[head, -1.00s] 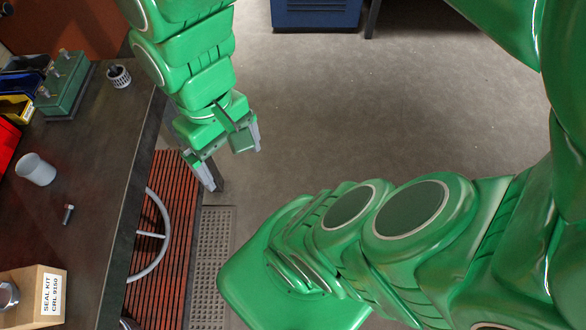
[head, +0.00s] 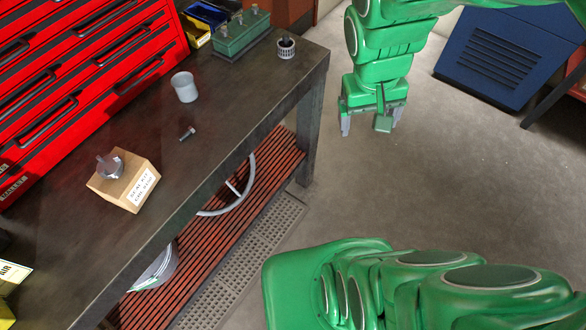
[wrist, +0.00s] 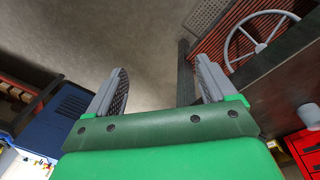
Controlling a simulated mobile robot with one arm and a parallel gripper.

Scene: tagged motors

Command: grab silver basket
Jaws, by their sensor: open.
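The silver basket (head: 286,47) is a small slotted cup with a dark inside. It stands upright on the dark workbench (head: 235,95), close to its far right corner in the head view. My gripper (head: 370,122) hangs over the open floor to the right of that corner, apart from the basket, with its fingers pointing down. In the wrist view my gripper (wrist: 163,88) has its two grey fingers spread with nothing between them. I cannot make out the basket in the wrist view.
A grey cup (head: 184,87), a bolt (head: 187,134), a labelled cardboard box (head: 124,180) and a green block with knobs (head: 242,34) are on the bench. Red drawers (head: 80,70) stand behind. A blue cabinet (head: 505,55) is at right. The floor between is clear.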

